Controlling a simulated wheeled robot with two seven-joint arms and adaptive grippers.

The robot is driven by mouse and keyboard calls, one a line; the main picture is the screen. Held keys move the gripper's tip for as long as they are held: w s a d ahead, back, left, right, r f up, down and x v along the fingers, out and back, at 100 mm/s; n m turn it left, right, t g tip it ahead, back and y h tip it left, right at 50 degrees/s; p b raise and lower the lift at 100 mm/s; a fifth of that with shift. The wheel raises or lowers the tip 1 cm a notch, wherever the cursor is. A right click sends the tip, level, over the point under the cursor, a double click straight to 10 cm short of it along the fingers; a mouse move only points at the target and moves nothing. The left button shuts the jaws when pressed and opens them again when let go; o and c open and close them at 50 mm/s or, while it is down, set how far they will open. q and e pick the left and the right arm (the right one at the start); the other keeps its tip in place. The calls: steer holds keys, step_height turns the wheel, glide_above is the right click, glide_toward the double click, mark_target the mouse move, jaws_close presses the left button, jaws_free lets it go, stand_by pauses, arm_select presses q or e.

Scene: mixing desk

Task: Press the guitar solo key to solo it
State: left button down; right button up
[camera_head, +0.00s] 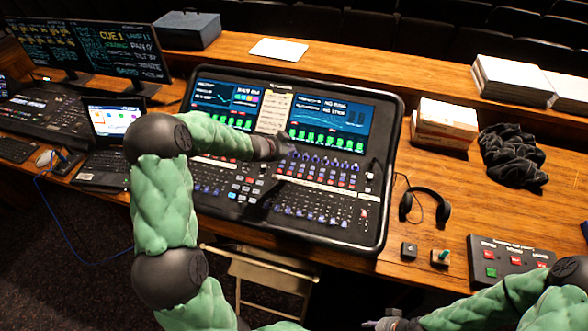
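The mixing console (381,217) is a large dark desk with two lit screens above rows of knobs, keys and faders. My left gripper (284,148) is over its middle, just below the right screen (328,124). It is small and dark here, so I cannot tell whether its fingers are open or touch the panel. The guitar solo key cannot be picked out; the key labels are too small to read, and my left arm hides part of the console. My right gripper (391,323) is low at the bottom edge, partly cut off, away from the console.
A laptop (110,118) and monitors (133,52) stand at the left. Right of the console are a headset (427,206), a stack of paper (445,123), a black cloth (513,156) and a button box (508,257). A folding chair (262,270) is in front.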

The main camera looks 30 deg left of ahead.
mark_target(291, 168)
arm_select(q)
steer(key=shift+s+r, duration=0.15)
steer(key=f+b, duration=0.5)
steer(key=w+f+b, duration=0.1)
steer(key=f+b, duration=0.1)
steer(key=f, duration=0.1)
steer(key=shift+a, duration=0.1)
steer(key=shift+f+b, duration=0.45)
steer(key=shift+b, duration=0.05)
steer(key=shift+f, duration=0.15)
stand_by(1.1)
steer(key=shift+f, duration=0.25)
